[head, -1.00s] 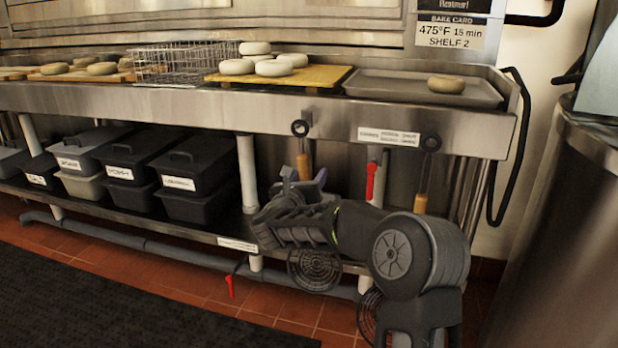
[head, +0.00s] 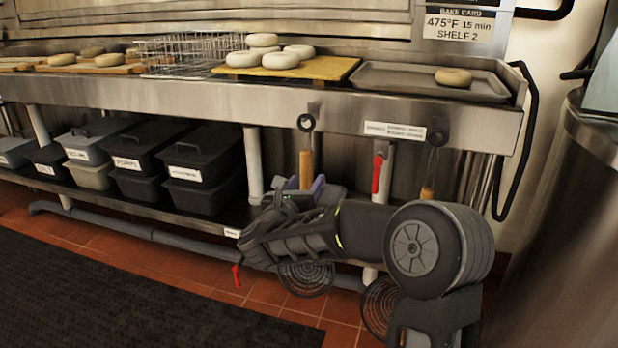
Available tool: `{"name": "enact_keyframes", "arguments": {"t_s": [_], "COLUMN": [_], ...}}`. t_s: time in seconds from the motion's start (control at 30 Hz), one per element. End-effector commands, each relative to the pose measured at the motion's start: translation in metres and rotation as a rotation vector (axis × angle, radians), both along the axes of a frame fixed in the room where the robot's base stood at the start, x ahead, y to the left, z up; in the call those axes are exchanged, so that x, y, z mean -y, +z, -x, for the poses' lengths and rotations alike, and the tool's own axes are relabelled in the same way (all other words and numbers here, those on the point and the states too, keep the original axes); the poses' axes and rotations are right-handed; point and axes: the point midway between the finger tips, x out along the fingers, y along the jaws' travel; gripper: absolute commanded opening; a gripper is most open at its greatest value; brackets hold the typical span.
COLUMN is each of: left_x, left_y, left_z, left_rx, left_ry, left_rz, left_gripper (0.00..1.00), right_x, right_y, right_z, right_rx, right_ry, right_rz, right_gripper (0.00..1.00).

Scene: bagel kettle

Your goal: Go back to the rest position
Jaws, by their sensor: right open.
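My right arm comes in from the lower right, in front of the steel counter (head: 200,107). My right gripper (head: 300,188) shows at its far end, below the counter's front edge and partly hidden behind my own arm. My left gripper is out of the picture.
On the counter stand a wire basket (head: 190,52), a yellow board (head: 335,68) with several pale bagels and a grey tray (head: 385,75) with one bagel (head: 453,77). A dark mat (head: 120,300) lies clear on the floor.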

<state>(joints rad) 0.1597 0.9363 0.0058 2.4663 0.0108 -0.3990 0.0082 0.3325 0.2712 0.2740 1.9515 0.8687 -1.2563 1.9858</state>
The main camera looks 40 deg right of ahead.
Motion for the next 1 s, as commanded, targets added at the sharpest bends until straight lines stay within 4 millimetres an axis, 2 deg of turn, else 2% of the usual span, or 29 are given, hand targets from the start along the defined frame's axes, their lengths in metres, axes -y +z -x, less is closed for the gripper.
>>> {"name": "enact_keyframes", "arguments": {"t_s": [0.57,0.77,0.87,0.97,1.0], "left_x": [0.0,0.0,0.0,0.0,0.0], "left_y": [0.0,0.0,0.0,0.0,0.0], "left_z": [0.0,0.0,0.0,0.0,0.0], "left_rx": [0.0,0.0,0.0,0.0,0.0], "left_ry": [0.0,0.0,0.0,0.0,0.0], "left_rz": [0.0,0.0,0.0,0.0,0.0], "left_gripper": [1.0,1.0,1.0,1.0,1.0], "right_x": [0.0,-0.009,-0.029,-0.065,-0.086], "right_y": [0.0,-0.005,-0.02,-0.07,-0.099], "right_z": [0.0,-0.012,-0.027,-0.043,-0.047], "right_rx": [-0.016,-0.209,-0.428,-0.732,-0.859], "right_ry": [0.001,0.072,0.196,0.4,0.502], "right_rz": [0.011,0.131,0.297,0.542,0.657], "right_gripper": [0.53,0.53,0.53,0.53,0.53]}}
